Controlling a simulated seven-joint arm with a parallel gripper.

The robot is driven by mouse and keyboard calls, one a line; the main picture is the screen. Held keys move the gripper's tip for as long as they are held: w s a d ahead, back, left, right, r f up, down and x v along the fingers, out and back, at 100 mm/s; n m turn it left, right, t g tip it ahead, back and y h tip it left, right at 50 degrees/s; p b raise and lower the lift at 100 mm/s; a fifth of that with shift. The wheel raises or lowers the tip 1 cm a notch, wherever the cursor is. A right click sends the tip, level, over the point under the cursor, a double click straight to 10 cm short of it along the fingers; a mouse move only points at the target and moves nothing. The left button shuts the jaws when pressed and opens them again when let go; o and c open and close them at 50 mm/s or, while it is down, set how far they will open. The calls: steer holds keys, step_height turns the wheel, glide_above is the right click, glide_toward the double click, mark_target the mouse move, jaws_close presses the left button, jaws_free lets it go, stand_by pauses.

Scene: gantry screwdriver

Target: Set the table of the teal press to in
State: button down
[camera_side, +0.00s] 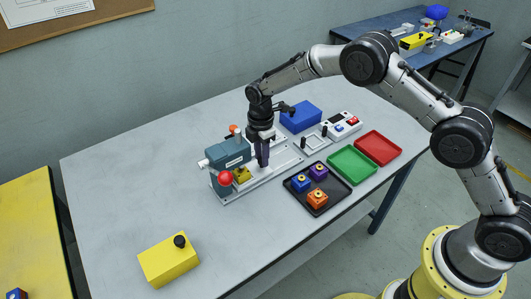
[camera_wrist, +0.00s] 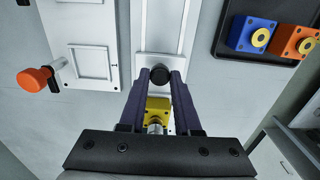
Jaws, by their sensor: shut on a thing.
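The teal press (camera_side: 228,152) stands on the grey worktable, with a red ball knob (camera_side: 225,178) at its front. A pale rail (camera_side: 285,163) runs out from it to the right; the rail also shows in the wrist view (camera_wrist: 166,28). A yellow block (camera_wrist: 158,105) sits close to the press head, below a metal tip (camera_wrist: 155,128); it also shows in the side view (camera_side: 243,174). My gripper (camera_wrist: 160,78) points down at the rail beside the press, its fingers shut on a black knob (camera_wrist: 160,73). The press table itself is mostly hidden by my fingers.
A black tray (camera_side: 327,206) with blue, purple and orange blocks lies right of the rail. Green (camera_side: 352,165) and red (camera_side: 378,147) trays, a blue box (camera_side: 301,116) and a yellow box (camera_side: 169,260) stand around.

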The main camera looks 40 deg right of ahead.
steer(key=shift+a+r, duration=0.1)
steer(key=shift+a, duration=0.2)
steer(key=c, duration=0.9)
jaws_free()
steer(key=o, duration=0.3)
steer(key=shift+d, duration=0.1)
step_height(320, 180, up, 14)
